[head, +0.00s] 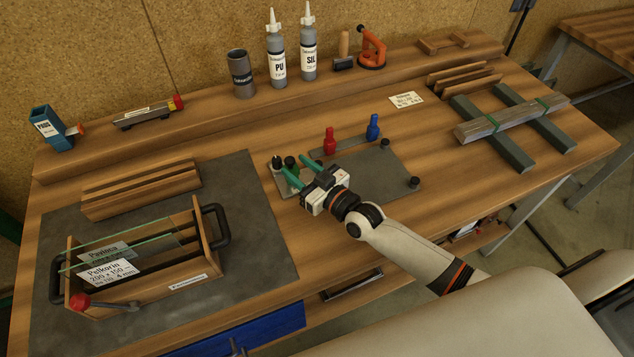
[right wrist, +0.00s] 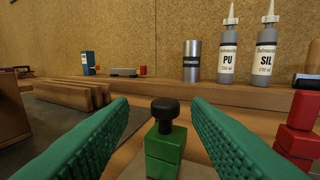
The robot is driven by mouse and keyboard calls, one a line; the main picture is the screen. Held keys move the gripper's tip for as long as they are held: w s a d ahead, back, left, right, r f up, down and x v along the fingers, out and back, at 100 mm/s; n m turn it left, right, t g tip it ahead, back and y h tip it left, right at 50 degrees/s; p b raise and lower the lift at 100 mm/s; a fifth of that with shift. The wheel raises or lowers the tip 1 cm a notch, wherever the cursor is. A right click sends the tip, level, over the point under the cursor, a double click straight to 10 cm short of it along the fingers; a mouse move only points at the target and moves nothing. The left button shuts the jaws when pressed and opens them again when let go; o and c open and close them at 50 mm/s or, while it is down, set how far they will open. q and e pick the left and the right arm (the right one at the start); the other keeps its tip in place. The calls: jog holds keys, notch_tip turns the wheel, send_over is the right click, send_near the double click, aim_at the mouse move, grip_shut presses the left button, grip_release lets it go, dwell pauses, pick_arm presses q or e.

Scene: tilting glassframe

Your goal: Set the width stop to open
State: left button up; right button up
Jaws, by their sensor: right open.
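A grey metal plate (head: 385,168) lies on the bench and carries colored blocks and black knobs. A green block (right wrist: 165,150) with a black knob (right wrist: 165,112) on top stands between the fingers of my right gripper (right wrist: 160,112) in the right wrist view. The fingers are open, one on each side, with visible gaps to the block. In the head view the right gripper (head: 293,167) reaches over the plate's left part and partly hides the green block (head: 291,161). A red block (head: 330,142) and a blue block (head: 373,128) stand farther right. My left gripper is not in view.
A wooden rack (head: 150,285) with glass panes, black handles and a red-knobbed lever stands on a dark mat (head: 235,235) at left. Bottles (head: 276,58) and a tin (head: 241,75) line the back shelf. A label card (head: 406,100) lies behind the plate.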

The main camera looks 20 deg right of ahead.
jog(key=v, duration=0.7)
jog(key=shift+s+d+b, duration=0.1)
jog(key=shift+s+b, duration=0.3)
